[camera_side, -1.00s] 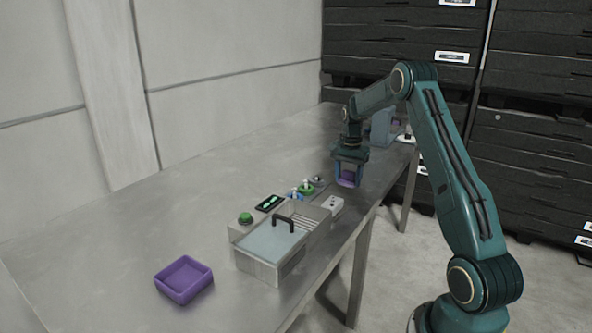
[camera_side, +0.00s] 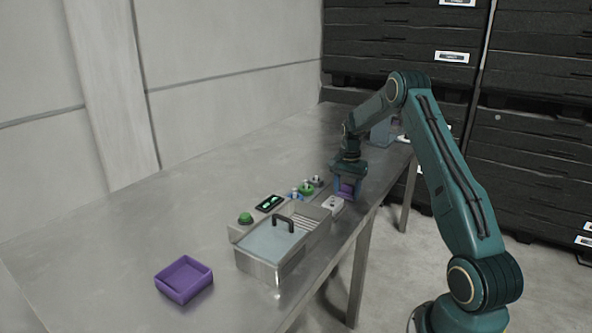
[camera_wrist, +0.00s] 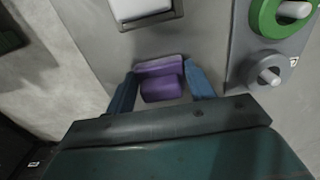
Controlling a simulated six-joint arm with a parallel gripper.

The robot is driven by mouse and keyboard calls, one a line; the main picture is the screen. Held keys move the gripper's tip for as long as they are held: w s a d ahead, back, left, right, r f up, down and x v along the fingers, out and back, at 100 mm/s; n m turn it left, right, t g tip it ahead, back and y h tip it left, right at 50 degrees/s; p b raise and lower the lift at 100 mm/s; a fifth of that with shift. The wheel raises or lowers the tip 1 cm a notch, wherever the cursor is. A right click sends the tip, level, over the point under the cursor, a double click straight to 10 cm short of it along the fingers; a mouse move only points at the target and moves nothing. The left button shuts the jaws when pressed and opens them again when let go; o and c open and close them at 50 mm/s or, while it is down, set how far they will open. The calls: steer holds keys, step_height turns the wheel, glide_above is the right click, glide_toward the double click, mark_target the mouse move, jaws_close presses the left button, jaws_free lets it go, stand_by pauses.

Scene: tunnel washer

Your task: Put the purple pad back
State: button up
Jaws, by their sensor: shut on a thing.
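The purple pad (camera_side: 346,190) is held between the fingers of my gripper (camera_side: 347,193), low over the table near its right edge. In the wrist view, the purple pad (camera_wrist: 160,80) sits between the two blue fingers of my gripper (camera_wrist: 162,88), which are shut on it. The pad looks blocky with a stepped shape. Whether it touches the table surface is unclear. A white block-like holder (camera_side: 333,204) stands just in front of the gripper; it shows at the top of the wrist view (camera_wrist: 142,10).
A steel washer box (camera_side: 262,262) with a dark handle (camera_side: 284,222) stands nearer the camera. Knobs (camera_side: 307,188), a green button (camera_side: 245,218) and a display (camera_side: 270,202) line its side. An open purple tray (camera_side: 184,279) sits front left.

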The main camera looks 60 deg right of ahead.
mark_target(347, 185)
steer(key=shift+f, duration=0.1)
steer(key=o, duration=0.9)
steer(key=shift+o, duration=0.2)
step_height(347, 185, up, 12)
stand_by(0.7)
